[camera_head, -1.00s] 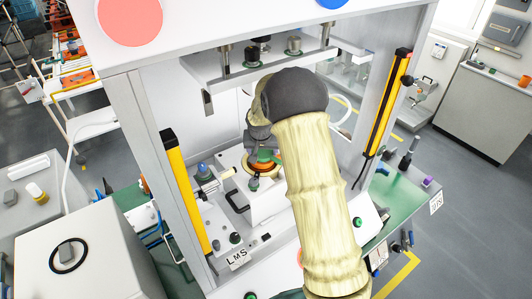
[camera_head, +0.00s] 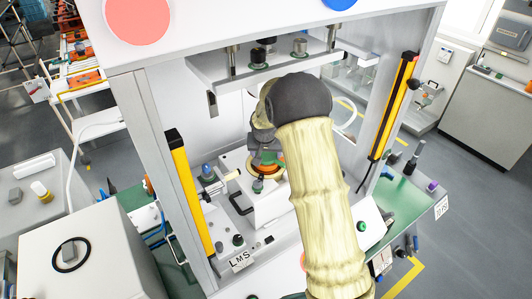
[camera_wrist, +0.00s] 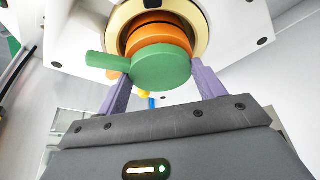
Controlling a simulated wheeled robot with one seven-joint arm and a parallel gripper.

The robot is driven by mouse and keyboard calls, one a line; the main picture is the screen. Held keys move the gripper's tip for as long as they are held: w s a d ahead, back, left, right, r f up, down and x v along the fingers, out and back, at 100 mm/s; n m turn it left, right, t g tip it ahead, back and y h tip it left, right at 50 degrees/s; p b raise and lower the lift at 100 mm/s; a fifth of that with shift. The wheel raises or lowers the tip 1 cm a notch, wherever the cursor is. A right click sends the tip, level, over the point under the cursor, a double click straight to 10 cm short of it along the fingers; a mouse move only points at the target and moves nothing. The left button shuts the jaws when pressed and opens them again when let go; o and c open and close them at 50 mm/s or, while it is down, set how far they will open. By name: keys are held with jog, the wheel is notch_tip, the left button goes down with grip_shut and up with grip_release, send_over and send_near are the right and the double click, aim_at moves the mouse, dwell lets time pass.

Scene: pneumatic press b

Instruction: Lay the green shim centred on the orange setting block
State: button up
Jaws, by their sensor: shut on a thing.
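The green shim (camera_wrist: 161,68) is a round disc with a tab sticking out to the left in the wrist view. My gripper (camera_wrist: 161,76) has its two purple fingers shut on the shim's opposite sides. The orange setting block (camera_wrist: 155,41) is a round block just beyond the shim, set inside a cream ring. The shim covers part of the block's face; I cannot tell whether they touch. In the head view my gripper is small at the press's middle, by the orange block (camera_head: 268,169), and my wrist partly hides it.
The press frame surrounds my arm, with a yellow post on the left (camera_head: 190,190) and another on the right (camera_head: 394,105). The press's upper plate (camera_head: 275,70) hangs over the work area. A white, lever-like fitting (camera_head: 218,187) stands just left of the block.

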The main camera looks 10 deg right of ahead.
jog(key=shift+f, duration=0.35)
jog(key=o, duration=1.1)
jog(key=shift+s+r+b, duration=0.15)
jog(key=shift+r+b, duration=0.35)
jog(key=shift+b+v, duration=0.4)
jog(key=shift+v, duration=0.65)
jog(key=s+a+b, duration=0.1)
jog(key=s, duration=0.3)
jog(key=s+a+b, duration=0.1)
jog(key=s+b, duration=0.1)
jog(key=s, duration=0.1)
jog(key=s+a+b, duration=0.1)
jog(key=s+b, duration=0.1)
jog(key=s, duration=0.2)
jog(key=shift+s, duration=0.35)
